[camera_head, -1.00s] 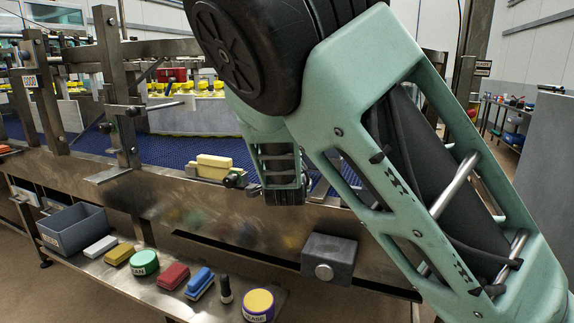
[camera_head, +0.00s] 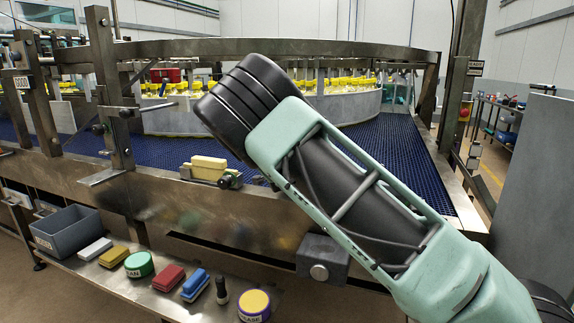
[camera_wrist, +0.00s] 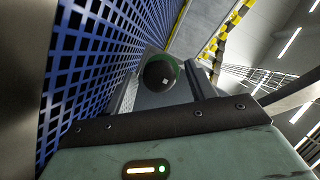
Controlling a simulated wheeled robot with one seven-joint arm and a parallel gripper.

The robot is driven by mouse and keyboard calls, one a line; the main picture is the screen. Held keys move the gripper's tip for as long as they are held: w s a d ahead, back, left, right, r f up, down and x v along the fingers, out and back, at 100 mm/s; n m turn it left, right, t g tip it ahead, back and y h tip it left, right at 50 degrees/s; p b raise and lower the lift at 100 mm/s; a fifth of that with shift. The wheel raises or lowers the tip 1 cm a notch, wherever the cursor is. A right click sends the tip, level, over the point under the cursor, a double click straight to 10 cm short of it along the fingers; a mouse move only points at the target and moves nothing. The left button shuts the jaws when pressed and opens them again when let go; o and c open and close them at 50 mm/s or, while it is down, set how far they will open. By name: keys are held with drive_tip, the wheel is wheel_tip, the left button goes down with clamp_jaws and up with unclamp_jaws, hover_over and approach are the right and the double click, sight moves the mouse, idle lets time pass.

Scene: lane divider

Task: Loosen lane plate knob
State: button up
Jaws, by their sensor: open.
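A black round knob with a green ring (camera_wrist: 160,73) shows in the wrist view, in line with the gap between my fingers. My gripper (camera_wrist: 164,80) is open, with one grey finger on each side of the knob in the picture; contact cannot be made out. In the head view a small dark knob with green on it (camera_head: 226,181) sits at the conveyor's near rail, beside a yellow block (camera_head: 208,163). My gripper itself is hidden in the head view, where my arm crosses the middle and right.
A blue mesh conveyor (camera_head: 398,142) curves behind, with yellow-capped bottles (camera_head: 335,86). A steel post (camera_head: 112,95) stands at left. A lower shelf (camera_head: 135,283) holds a grey bin (camera_head: 68,232), colored blocks and round tubs. A grey box (camera_head: 322,257) hangs on the front.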

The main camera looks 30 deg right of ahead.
drive_tip(key=c, duration=1)
drive_tip(key=shift+o, duration=0.2)
drive_tip(key=shift+p, duration=0.3)
